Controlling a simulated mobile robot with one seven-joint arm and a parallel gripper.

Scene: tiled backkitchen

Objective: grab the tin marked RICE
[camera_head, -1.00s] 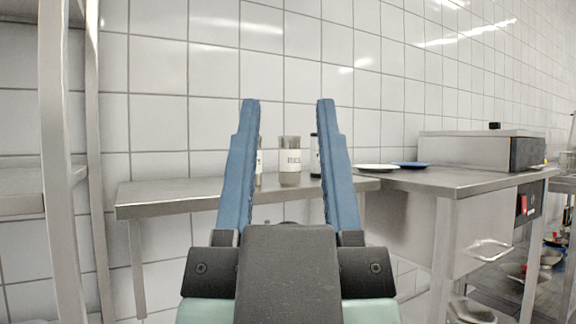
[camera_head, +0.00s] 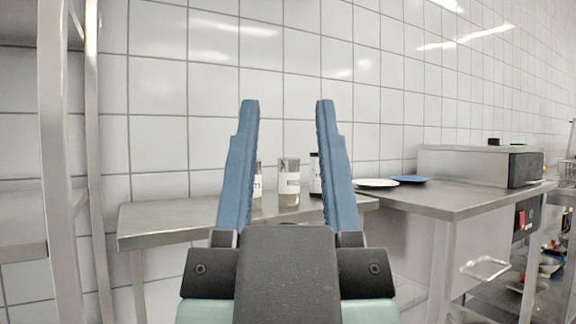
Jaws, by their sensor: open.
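The tin marked RICE (camera_head: 289,183) is a clear-looking container with a pale label, upright on the steel table (camera_head: 160,222) by the tiled wall. It shows between the two blue fingers of my gripper (camera_head: 288,104). The label is too small to read surely now, but reads like RICE in the earlier frame. My gripper is open and empty, with the tin beyond it. A second container (camera_head: 257,187) stands left of the tin, partly hidden by the left finger. A dark container with a white label (camera_head: 315,175) stands close on the right, partly hidden by the right finger.
A white plate (camera_head: 376,184) and a blue plate (camera_head: 409,179) lie on the counter (camera_head: 450,197) at the right. A metal shelf upright (camera_head: 56,150) is at the left. The left part of the table is bare.

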